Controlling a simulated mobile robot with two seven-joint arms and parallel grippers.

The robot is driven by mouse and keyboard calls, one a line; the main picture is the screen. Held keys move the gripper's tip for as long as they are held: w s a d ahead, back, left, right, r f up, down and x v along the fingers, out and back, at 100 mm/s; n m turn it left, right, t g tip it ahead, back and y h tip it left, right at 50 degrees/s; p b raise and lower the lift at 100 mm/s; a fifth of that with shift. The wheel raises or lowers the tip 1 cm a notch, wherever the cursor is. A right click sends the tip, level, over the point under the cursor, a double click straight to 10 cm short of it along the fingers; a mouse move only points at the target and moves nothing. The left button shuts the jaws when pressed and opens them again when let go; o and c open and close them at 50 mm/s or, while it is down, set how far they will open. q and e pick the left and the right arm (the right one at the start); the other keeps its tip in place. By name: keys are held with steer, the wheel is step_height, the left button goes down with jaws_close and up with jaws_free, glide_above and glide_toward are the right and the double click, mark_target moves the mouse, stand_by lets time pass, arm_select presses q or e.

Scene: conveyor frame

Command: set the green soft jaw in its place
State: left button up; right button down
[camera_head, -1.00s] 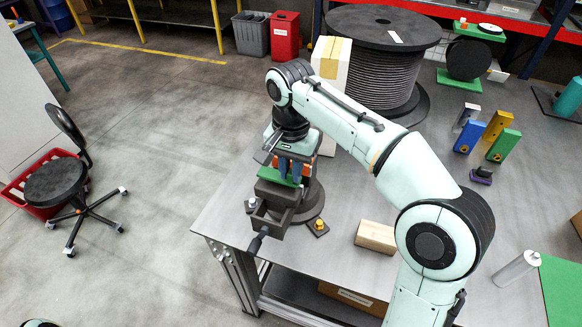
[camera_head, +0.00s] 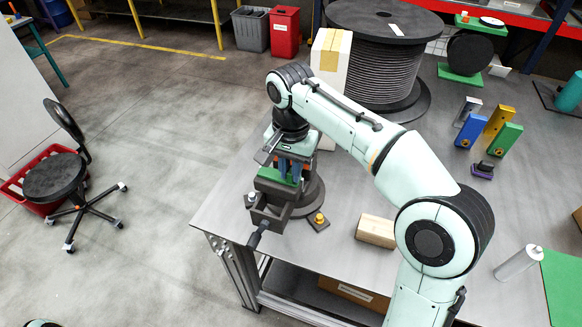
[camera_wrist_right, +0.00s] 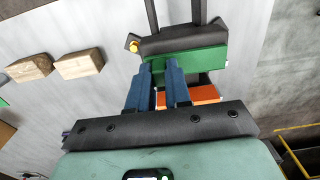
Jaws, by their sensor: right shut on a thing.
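The green soft jaw (camera_head: 277,176) is at the top of a dark grey vise (camera_head: 268,213) near the table's left edge. My right gripper (camera_head: 290,172) points down over the vise with its blue fingers shut on the jaw. In the right wrist view the green jaw (camera_wrist_right: 200,62) lies against the vise's dark body (camera_wrist_right: 185,39), with the gripper's blue fingertips (camera_wrist_right: 160,68) at its near edge. Whether the jaw is fully seated cannot be told. An orange part (camera_wrist_right: 190,95) shows behind the fingers. My left gripper is out of view.
A wooden block (camera_head: 376,231) lies right of the vise, and a small plate with a yellow knob (camera_head: 319,220) is close beside it. A white box (camera_head: 331,52) and large cable spool (camera_head: 383,62) stand behind. Coloured brackets (camera_head: 488,128) stand at right.

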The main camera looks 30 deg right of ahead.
steer(key=c, duration=1)
jaws_free()
arm_select(q)
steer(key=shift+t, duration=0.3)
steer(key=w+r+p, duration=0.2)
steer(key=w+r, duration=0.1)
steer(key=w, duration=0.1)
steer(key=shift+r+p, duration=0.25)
steer(key=shift+p, duration=0.05)
arm_select(e)
step_height(320, 180, up, 14)
steer(key=shift+s+f, duration=0.1)
steer(key=shift+f, duration=0.15)
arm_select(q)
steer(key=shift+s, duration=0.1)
